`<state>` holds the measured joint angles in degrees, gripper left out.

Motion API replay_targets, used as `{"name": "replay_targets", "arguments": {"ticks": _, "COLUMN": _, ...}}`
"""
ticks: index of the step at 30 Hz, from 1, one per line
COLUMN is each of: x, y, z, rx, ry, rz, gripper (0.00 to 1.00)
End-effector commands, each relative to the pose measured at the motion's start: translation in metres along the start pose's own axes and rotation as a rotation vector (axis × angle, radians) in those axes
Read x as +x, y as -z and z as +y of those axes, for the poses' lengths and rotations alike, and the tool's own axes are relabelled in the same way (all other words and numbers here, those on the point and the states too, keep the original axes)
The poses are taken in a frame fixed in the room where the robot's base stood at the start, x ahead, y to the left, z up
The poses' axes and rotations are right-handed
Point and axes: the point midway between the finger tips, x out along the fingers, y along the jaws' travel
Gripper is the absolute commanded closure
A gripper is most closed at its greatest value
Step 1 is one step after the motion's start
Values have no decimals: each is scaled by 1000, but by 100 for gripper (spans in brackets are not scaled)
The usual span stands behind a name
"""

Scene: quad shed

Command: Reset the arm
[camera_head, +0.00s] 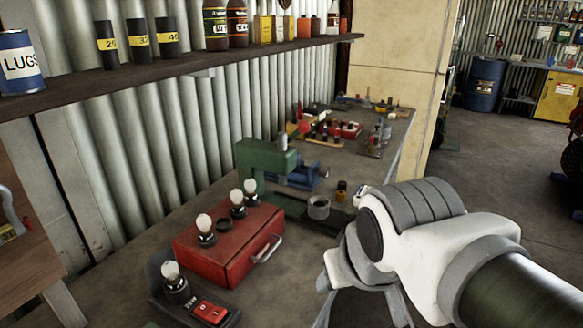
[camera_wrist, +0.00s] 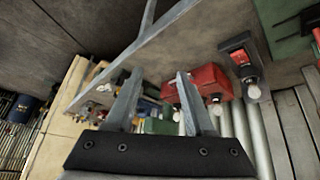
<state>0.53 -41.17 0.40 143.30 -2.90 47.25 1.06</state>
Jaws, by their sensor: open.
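My arm reaches in from the lower right of the head view, its white and grey wrist beside the right edge of the workbench (camera_head: 130,262). In the wrist view my gripper (camera_wrist: 158,78) shows two grey fingers spread apart with nothing held between them. Its fingertips are hard to make out in the head view. Beyond the fingers, a red case (camera_wrist: 205,82) and small bench items show in the wrist view. In the head view the red case (camera_head: 262,262) stands on the bench to the left of my arm, with several bulbs in sockets on top.
A black lamp base (camera_head: 225,318) with a bulb and red switch sits in front of the case. A green press (camera_head: 262,158) and a grey ring (camera_head: 318,208) stand behind it. A shelf (camera_head: 120,85) with cans overhangs the bench. The floor at right is open.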

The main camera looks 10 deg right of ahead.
Motion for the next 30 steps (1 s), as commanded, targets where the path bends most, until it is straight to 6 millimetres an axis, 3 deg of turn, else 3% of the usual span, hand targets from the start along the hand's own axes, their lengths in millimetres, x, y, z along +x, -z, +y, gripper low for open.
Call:
{"name": "replay_targets", "arguments": {"ticks": 4, "x": -8, "y": -13, "z": -8, "rx": 13, "ry": 40, "rz": -39, "gripper": 46}}
{"name": "replay_targets", "arguments": {"ticks": 12, "x": -9, "y": -15, "z": -9, "rx": 14, "ry": 44, "rz": -44, "gripper": 46}}
{"name": "replay_targets", "arguments": {"ticks": 17, "x": -20, "y": -8, "z": -8, "rx": 14, "ry": 44, "rz": -44, "gripper": 46}}
{"name": "replay_targets", "arguments": {"ticks": 24, "x": -51, "y": 11, "z": -7, "rx": 14, "ry": 44, "rz": -43, "gripper": 46}}
{"name": "replay_targets", "arguments": {"ticks": 30, "x": -50, "y": 10, "z": -7, "rx": 14, "ry": 43, "rz": -43, "gripper": 46}}
